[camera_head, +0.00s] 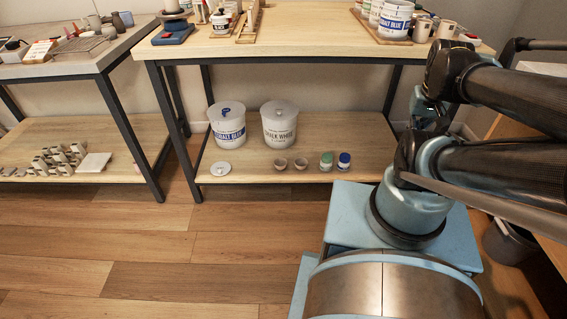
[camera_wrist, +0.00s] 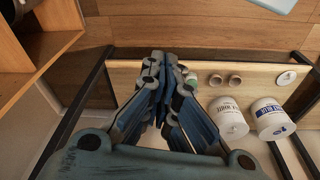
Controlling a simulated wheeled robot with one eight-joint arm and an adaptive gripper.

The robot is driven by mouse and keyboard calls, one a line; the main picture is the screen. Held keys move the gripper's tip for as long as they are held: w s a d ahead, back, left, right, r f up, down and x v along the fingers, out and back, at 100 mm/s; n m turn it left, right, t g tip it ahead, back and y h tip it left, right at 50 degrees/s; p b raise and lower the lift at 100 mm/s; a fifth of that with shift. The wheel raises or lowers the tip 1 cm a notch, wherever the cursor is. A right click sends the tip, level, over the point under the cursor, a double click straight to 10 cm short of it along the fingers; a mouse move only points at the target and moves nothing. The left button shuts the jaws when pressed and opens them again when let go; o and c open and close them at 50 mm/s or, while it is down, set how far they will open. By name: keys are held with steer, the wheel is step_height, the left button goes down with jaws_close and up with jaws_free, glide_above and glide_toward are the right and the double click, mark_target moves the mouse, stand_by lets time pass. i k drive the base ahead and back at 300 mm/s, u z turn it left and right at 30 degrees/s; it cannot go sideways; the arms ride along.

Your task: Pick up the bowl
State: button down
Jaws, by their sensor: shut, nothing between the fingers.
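Two small brown bowls stand side by side on the lower shelf of the middle table in the head view, a left bowl (camera_head: 280,164) and a right bowl (camera_head: 301,164). The pictures do not tell which one is meant. Both small bowls also show upside down in the wrist view, one (camera_wrist: 215,80) nearer my gripper and one (camera_wrist: 235,80) beyond it. My gripper (camera_wrist: 158,72) is shut and empty in the wrist view, to the left of the bowls and apart from them. In the head view my gripper cannot be made out.
A cobalt blue bucket (camera_head: 227,125) and a chalk white bucket (camera_head: 279,124) stand behind the bowls. A white lid (camera_head: 220,169) lies to their left. A green-topped jar (camera_head: 326,161) and a blue-topped jar (camera_head: 344,160) stand to their right. The tabletop (camera_head: 320,40) overhangs the shelf.

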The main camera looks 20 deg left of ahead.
mark_target(281, 163)
steer(key=u, duration=0.5)
steer(key=k, duration=0.9)
steer(key=z, duration=0.45)
steer(key=i, duration=0.5)
